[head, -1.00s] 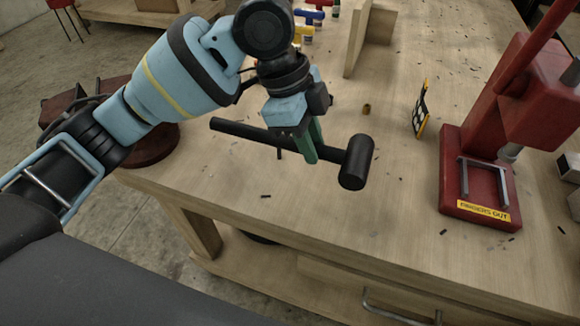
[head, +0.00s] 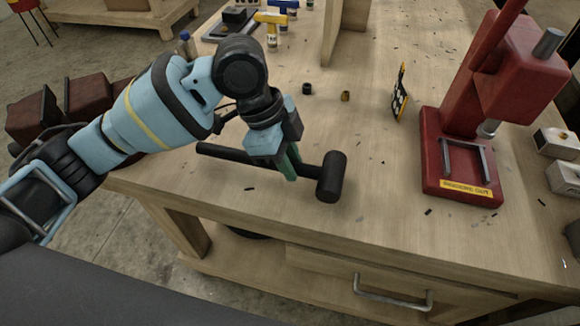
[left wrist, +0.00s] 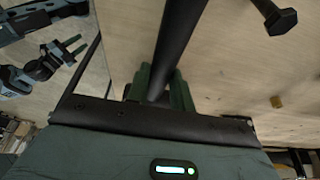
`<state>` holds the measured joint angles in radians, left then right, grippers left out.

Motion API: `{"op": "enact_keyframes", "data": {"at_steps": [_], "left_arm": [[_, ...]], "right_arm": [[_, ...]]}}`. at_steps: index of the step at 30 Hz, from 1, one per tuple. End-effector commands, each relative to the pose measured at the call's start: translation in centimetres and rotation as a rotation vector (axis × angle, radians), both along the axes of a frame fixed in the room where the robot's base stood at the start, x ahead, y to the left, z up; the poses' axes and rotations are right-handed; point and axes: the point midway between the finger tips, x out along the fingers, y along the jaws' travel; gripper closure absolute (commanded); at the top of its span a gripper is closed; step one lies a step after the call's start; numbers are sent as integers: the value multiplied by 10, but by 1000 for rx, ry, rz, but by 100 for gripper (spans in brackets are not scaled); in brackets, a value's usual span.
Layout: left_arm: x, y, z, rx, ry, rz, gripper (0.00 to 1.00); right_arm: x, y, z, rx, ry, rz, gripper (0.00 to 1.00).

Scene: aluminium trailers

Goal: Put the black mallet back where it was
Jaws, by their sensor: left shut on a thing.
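The black mallet (head: 332,178) shows in the head view with its head at the right and its handle reaching left. My left gripper (head: 290,165) points down and is shut on the handle, fairly near the head. The mallet lies roughly level over the wooden workbench (head: 370,220), near its front edge. I cannot tell whether it touches the top. In the left wrist view the dark handle (left wrist: 180,40) runs between the green fingers (left wrist: 163,88).
A red press (head: 462,155) stands to the right of the mallet. A small black and yellow card (head: 399,95), a black ring (head: 307,89) and a brass piece (head: 345,96) stand behind it. A wooden upright (head: 340,30) is farther back. Dark red blocks (head: 85,97) are at the left.

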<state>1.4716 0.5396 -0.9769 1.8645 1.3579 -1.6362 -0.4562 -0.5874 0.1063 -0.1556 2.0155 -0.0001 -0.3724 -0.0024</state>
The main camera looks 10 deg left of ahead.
Motion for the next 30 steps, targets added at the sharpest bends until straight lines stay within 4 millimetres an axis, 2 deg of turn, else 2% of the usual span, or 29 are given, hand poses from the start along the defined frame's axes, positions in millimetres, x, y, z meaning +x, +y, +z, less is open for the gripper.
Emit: {"op": "enact_keyframes", "data": {"at_steps": [1, 5, 17, 18, 22, 30], "left_arm": [[0, 0, -10, 0, 4, 1, 100], [0, 0, -23, -1, 0, 0, 100], [0, 0, -26, -2, -1, -1, 100], [0, 0, -27, 0, 0, 0, 72], [0, 0, -27, 0, 0, 0, 55], [0, 0, -26, 0, 0, 0, 55]], "right_arm": [[-1, 0, -2, 0, 3, -1, 64], [-2, 1, -3, 1, 5, -1, 64], [0, 1, -1, 1, 0, -2, 64], [0, 1, -1, 2, 0, -1, 64], [0, 1, -1, 2, 2, -2, 64], [0, 1, -2, 2, 2, -2, 64]]}}
